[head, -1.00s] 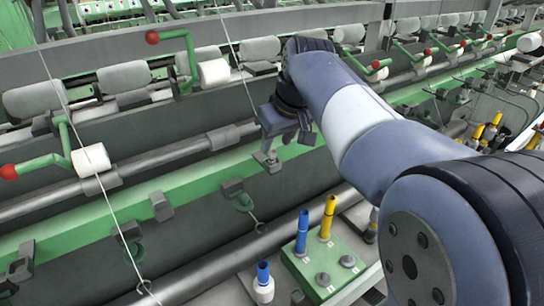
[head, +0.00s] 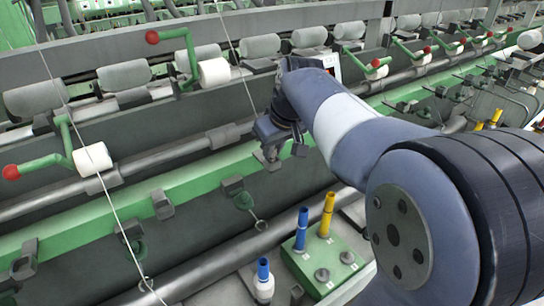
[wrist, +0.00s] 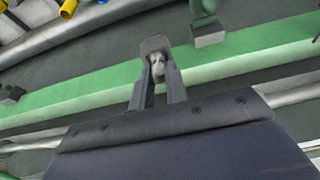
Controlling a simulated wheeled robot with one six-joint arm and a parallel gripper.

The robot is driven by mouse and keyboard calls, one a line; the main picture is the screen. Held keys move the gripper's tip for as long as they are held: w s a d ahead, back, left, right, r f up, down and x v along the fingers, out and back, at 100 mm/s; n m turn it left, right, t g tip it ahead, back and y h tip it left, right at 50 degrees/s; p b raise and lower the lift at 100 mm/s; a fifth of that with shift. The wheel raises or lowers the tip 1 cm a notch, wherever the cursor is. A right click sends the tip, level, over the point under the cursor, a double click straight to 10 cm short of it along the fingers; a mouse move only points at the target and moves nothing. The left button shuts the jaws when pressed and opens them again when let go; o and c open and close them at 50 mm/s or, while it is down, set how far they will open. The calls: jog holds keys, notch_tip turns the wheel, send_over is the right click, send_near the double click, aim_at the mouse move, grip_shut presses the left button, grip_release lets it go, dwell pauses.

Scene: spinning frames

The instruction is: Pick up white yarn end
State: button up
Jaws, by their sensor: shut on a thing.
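My gripper (head: 271,157) hangs in front of the green rail of the spinning frame, fingers pointing down. In the wrist view my gripper (wrist: 158,72) has its fingers closed together around a small pale grey-white thing (wrist: 157,62), which looks like the white yarn end. A thin white yarn (head: 240,78) comes down from the top of the head view towards my gripper. Its lowest part is too small to follow there. Another white yarn (head: 92,160) runs down the left side to near the spindle row.
A green rail (head: 150,191) with dark brackets runs behind my gripper. White bobbins (head: 92,159) sit on green arms with red knobs (head: 11,172). My arm covers the right side.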

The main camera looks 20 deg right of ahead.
notch_tip(320, 180, up, 10)
jog(key=shift+b, duration=0.3)
dwell(0.4)
dwell(0.4)
